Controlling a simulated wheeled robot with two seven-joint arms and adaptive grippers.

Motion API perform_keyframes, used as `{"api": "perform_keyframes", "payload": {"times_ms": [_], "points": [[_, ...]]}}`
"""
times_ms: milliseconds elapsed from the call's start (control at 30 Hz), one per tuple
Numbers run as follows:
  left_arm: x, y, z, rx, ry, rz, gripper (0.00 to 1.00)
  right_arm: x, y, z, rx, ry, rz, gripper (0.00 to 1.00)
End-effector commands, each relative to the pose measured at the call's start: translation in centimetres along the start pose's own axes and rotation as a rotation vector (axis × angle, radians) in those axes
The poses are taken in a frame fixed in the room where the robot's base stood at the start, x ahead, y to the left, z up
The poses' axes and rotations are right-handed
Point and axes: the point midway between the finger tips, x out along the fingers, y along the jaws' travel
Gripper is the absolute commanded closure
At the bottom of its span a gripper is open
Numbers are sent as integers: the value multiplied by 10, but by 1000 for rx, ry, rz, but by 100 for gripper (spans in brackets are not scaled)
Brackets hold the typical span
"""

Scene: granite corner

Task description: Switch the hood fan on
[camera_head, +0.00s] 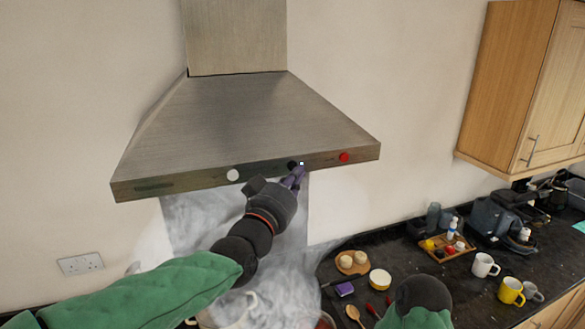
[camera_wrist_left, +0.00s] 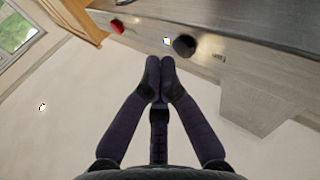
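The steel hood (camera_head: 250,115) hangs on the wall. Its front strip carries a white knob (camera_head: 233,174), a black knob (camera_head: 292,165), a small light-blue square (camera_head: 301,164) and a red knob (camera_head: 344,157). My left gripper (camera_head: 297,175) points up at the strip, just below the black knob and the square. In the left wrist view my left gripper (camera_wrist_left: 160,60) has its fingertips together with nothing between them. The black knob (camera_wrist_left: 184,45), square (camera_wrist_left: 166,40) and red knob (camera_wrist_left: 117,26) lie beyond the tips. Contact cannot be told. My right gripper is out of view.
Smoke or steam (camera_head: 235,220) rises below the hood. The dark counter (camera_head: 400,268) at lower right holds mugs, a yellow-white bowl (camera_head: 380,279), a wooden tray (camera_head: 437,251) and utensils. A wooden wall cabinet (camera_head: 510,80) hangs at right. The wall left of the hood is clear.

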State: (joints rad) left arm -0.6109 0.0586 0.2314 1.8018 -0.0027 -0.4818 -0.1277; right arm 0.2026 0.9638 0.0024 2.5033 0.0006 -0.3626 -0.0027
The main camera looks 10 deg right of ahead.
Motion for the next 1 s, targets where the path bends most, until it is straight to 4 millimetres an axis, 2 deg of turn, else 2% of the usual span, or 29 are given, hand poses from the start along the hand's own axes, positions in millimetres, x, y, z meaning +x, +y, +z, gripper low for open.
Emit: {"api": "perform_keyframes", "payload": {"times_ms": [600, 1000], "points": [[-36, 38, -1, 0, 0, 2, 100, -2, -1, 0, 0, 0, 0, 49], [-39, 40, 0, 0, 0, 0, 100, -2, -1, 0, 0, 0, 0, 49]]}}
